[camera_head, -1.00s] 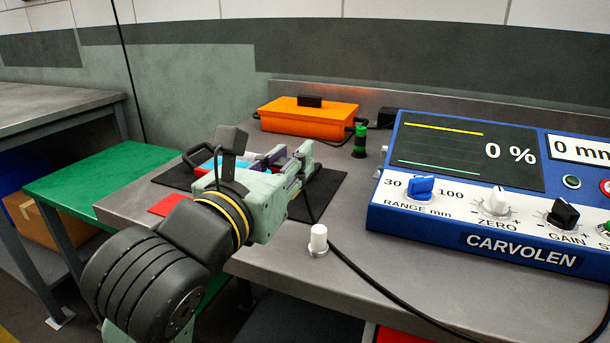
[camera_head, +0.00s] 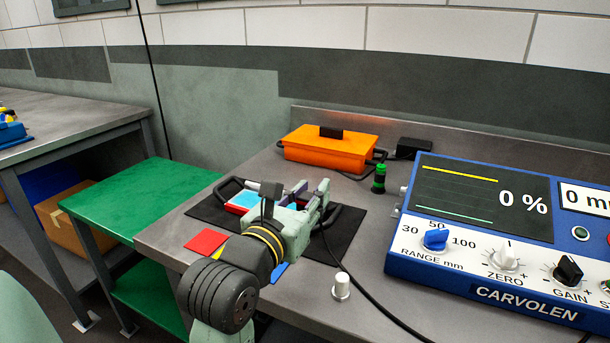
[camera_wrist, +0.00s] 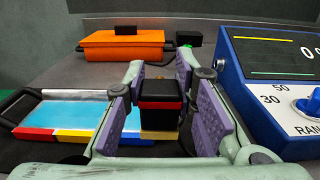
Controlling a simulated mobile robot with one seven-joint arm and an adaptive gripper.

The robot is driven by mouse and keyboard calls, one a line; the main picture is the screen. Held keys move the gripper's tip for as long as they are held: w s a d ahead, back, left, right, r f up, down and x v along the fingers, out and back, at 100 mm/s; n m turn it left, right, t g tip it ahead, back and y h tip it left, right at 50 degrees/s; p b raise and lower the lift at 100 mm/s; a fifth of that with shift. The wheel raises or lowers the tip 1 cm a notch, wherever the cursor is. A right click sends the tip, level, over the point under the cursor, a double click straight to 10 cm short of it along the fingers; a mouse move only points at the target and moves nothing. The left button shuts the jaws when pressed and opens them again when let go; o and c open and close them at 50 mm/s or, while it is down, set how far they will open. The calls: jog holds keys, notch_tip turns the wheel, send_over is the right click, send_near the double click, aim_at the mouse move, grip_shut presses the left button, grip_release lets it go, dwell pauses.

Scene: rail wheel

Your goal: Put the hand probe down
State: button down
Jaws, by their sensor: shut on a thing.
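My gripper (camera_head: 300,205) is over the black mat (camera_head: 345,222) on the grey bench. In the wrist view, my gripper (camera_wrist: 160,88) has its purple-padded fingers on both sides of a small block, black on top with a red band and a yellowish lower part, which I take to be the hand probe (camera_wrist: 160,103). My gripper is shut on it. I cannot tell whether the probe touches the mat.
A light-blue panel with coloured edge and black handles (camera_wrist: 75,112) lies left of the probe. Behind are an orange case (camera_head: 328,152) and a green-black bottle (camera_head: 379,178). The blue CARVOLEN instrument (camera_head: 480,290) stands right.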

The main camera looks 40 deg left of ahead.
jog(key=w+a, duration=0.1)
jog(key=w+a+p, duration=0.1)
jog(key=w+a, duration=0.3)
jog(key=shift+f, duration=0.4)
jog(key=f, duration=0.2)
jog(key=p, duration=0.1)
jog(key=shift+w+a+f, duration=0.25)
jog(key=shift+a+f, duration=0.05)
jog(key=shift+f, duration=0.55)
jog(key=shift+f, duration=0.2)
jog(key=c, duration=1.3)
grip_release()
